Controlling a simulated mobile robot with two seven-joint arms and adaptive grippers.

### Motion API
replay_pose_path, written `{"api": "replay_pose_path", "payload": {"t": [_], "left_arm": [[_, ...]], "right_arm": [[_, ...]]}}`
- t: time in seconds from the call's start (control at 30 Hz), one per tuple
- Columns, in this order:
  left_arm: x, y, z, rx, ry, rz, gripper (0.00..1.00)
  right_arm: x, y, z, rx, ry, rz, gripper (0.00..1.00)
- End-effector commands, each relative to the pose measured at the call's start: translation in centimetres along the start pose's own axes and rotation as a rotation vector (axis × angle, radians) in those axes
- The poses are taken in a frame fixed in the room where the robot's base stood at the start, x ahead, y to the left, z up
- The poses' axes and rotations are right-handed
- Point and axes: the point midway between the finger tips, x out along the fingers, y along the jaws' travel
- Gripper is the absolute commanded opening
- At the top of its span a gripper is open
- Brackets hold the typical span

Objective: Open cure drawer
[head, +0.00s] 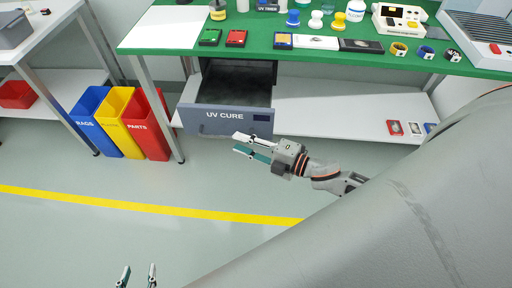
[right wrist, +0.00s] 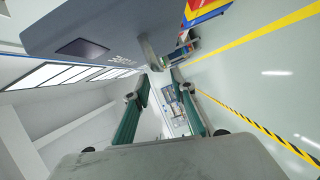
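The grey UV CURE drawer (head: 205,127) sticks out from under the green bench in the head view, with its dark empty-looking inside showing. My right gripper (head: 237,143) is just in front of the lower right part of the drawer front, with its two fingers apart and nothing between them. In the right wrist view the drawer front (right wrist: 120,25) is beyond the open fingers (right wrist: 165,95), beside a metal handle-like piece (right wrist: 150,52). I cannot tell whether a finger touches it. My left gripper (head: 137,277) is at the bottom edge, open and empty, far from the drawer.
The green bench (head: 270,55) holds small devices, bottles and coloured rings. A white lower shelf (head: 330,105) lies right of the drawer. Blue, yellow and red bins (head: 120,120) stand at left. The floor before the drawer is clear, with a yellow line (head: 150,205).

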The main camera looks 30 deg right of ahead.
Motion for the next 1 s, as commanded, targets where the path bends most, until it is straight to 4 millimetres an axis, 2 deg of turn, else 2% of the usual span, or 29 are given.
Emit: {"api": "replay_pose_path", "payload": {"t": [0.1,0.33,1.0], "left_arm": [[0.0,0.0,0.0,-0.001,0.0,0.0,0.4],[0.0,0.0,0.0,-0.001,0.0,0.0,0.4],[-0.1,0.1,0.0,-0.001,0.0,0.001,0.4]], "right_arm": [[-2.2,-0.1,0.0,0.002,-0.001,-0.003,0.25],[-4.7,0.0,-0.1,0.002,0.001,-0.001,0.25],[-5.2,0.0,0.0,0.007,-0.003,0.0,0.25]]}}
